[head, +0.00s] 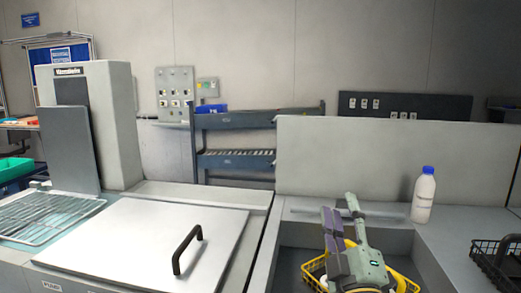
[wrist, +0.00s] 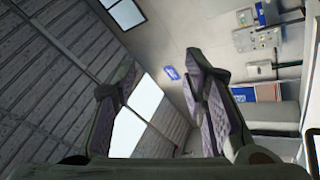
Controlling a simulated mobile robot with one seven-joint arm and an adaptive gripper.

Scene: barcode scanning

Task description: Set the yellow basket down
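The yellow basket (head: 314,268) sits low in the grey recessed bay at the bottom right of the head view. My gripper and wrist stand in front of it and hide its middle; its left and right rims show. Something yellow and white shows inside it, too covered to identify. My gripper (head: 340,208) points upward, its purple-padded fingers apart. In the wrist view my gripper (wrist: 160,75) is open with nothing between its fingers, facing the ceiling and back wall. The basket is not seen in the wrist view.
A white bottle with a blue cap (head: 424,195) stands on the counter right of the bay. A black wire basket (head: 497,262) is at the right edge. A flat lid with a black handle (head: 187,250) and a wire rack (head: 45,216) lie to the left.

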